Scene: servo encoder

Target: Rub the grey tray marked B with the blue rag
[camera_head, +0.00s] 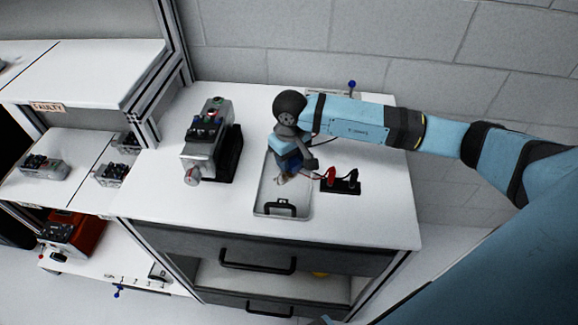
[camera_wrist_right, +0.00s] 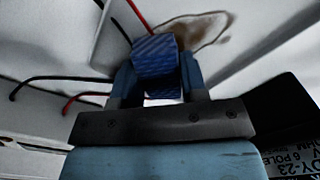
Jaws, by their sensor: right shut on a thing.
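The grey tray (camera_head: 264,190) lies on the white top of the cabinet, with a black bracket-shaped mark or part near its front end. I cannot read a letter B on it. My right gripper (camera_head: 289,170) is over the back half of the tray, pointing down. In the wrist view the right gripper (camera_wrist_right: 158,78) is shut on the folded blue rag (camera_wrist_right: 156,52), which sits between its two fingers. A brown stain (camera_wrist_right: 205,27) shows on the pale surface just beyond the rag. Whether the rag touches the tray is hard to tell. My left gripper is not in view.
A grey device (camera_head: 205,140) stands left of the tray. A black block with red and black plugs (camera_head: 342,182) sits close to its right, with leads running nearby. The front right of the top (camera_head: 385,215) is clear. A shelf labelled FAULTY (camera_head: 48,107) stands left.

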